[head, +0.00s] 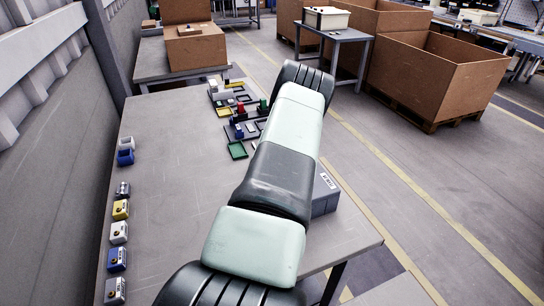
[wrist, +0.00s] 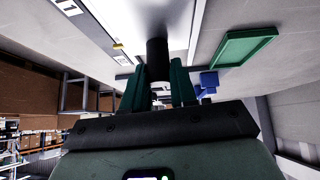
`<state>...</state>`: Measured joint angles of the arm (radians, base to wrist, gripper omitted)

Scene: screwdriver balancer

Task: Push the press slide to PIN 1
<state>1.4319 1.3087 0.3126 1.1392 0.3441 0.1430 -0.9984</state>
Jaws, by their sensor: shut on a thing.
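In the wrist view my gripper (wrist: 159,74) has its two green fingers on either side of a dark round handle (wrist: 157,56), shut on it. The handle joins a shiny grey metal part above it in the picture. Beside it is a pale surface with a white label (wrist: 68,6) and a small yellow mark (wrist: 118,46); the label cannot be read. In the head view my arm covers the gripper and the handle. A grey box (head: 324,198) with a white label shows partly behind my arm. I cannot make out PIN 1 or the slide's position.
A green tray (wrist: 247,48) and a blue part (wrist: 208,82) are near the gripper. Small trays with coloured parts (head: 238,152) stand at the table's back. Several small boxes (head: 118,232) line the left edge. The table's left middle (head: 175,170) is clear.

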